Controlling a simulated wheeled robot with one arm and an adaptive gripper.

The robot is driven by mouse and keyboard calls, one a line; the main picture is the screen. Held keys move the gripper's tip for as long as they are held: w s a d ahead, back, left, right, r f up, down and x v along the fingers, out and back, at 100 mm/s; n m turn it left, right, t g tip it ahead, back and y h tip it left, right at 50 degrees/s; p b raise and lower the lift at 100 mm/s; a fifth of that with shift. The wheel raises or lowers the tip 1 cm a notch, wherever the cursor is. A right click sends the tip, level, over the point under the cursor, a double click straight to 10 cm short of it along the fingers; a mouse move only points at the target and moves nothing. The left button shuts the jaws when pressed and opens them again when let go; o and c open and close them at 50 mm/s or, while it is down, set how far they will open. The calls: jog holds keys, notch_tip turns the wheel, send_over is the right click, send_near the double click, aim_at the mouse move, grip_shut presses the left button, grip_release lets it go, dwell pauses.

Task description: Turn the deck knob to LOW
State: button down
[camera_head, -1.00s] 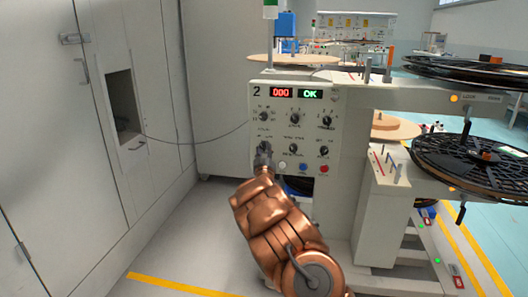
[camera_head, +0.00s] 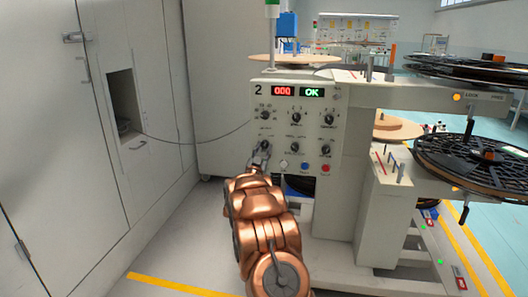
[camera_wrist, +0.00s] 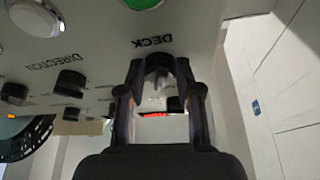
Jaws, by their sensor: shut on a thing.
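The deck knob (camera_head: 264,145) is the dark knob at the lower left of the white control panel (camera_head: 342,95) of station 2. In the wrist view the deck knob (camera_wrist: 158,68) sits between my two fingers, below the upside-down DECK label. My gripper (camera_head: 261,156) is shut on it, and it also shows in the wrist view (camera_wrist: 159,92). The fingers cover the knob's sides, and I cannot read its setting or a LOW mark.
A DIRECTION knob (camera_wrist: 70,82) and a white button (camera_wrist: 37,18) are beside the gripper. The panel's displays (camera_head: 297,91) read 000 and OK. A cable (camera_head: 195,143) runs from the cabinet (camera_head: 60,190) toward the panel. Floor at the left is clear.

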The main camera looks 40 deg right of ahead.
jog(key=shift+m+g+h, duration=0.3)
jog(key=shift+m+g, duration=0.4)
jog(key=shift+m, duration=0.8)
jog(key=c, duration=0.8)
grip_release()
jog(key=shift+o, duration=0.2)
jog(key=v, duration=1.2)
jog(key=shift+a+r, duration=0.1)
